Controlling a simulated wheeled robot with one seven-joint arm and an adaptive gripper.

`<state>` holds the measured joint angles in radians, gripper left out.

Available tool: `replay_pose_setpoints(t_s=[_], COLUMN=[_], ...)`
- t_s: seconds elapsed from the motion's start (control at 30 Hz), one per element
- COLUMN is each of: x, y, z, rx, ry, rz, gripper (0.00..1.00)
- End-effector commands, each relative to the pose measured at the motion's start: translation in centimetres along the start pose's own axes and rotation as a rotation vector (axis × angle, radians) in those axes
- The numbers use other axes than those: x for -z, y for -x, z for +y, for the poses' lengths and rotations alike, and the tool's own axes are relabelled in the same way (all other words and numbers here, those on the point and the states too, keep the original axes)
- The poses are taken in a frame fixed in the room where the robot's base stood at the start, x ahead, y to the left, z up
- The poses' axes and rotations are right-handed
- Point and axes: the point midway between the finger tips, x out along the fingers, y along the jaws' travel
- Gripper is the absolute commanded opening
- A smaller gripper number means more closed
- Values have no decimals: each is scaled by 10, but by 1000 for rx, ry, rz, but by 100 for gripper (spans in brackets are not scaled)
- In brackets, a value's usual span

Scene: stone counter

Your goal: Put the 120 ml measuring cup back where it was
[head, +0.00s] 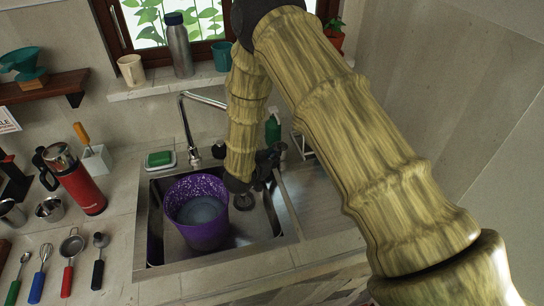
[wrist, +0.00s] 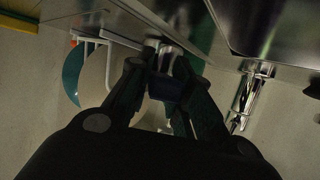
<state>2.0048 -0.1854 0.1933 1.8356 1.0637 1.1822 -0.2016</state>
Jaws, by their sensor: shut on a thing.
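My gripper (head: 268,160) hangs at the back right of the sink, between the purple tub and the dish rack. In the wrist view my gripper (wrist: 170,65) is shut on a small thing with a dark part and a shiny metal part. It looks like the measuring cup (wrist: 169,86), but the fingers hide most of it and I cannot read its size. Two small steel cups stand at the left of the counter, one (head: 12,212) at the picture's edge and one (head: 49,208) beside the red press.
A purple tub (head: 200,232) stands in the sink (head: 155,235) below the tap (head: 188,125). A red press (head: 80,185) and several utensils crowd the left counter. A white rack with plates (wrist: 95,75) is close to my gripper. The counter right of the sink is partly hidden by my arm.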

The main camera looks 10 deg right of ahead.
Motion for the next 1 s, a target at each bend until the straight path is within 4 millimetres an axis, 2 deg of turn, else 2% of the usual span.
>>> replay_pose_setpoints(t_s=[0.23, 0.27, 0.3, 0.73, 0.87, 1.0], x=[-4, -3, -2, 0, -2, -2], y=[-1, -1, -1, 4, 20, 46], z=[0, 0, 0, 0, -1, -1], rx=[0, 0, 0, 1, 2, 2], ry=[0, 0, 0, 0, 0, 0], rz=[0, 0, 0, 0, 0, 0], gripper=[0, 26, 30, 30, 30, 30])
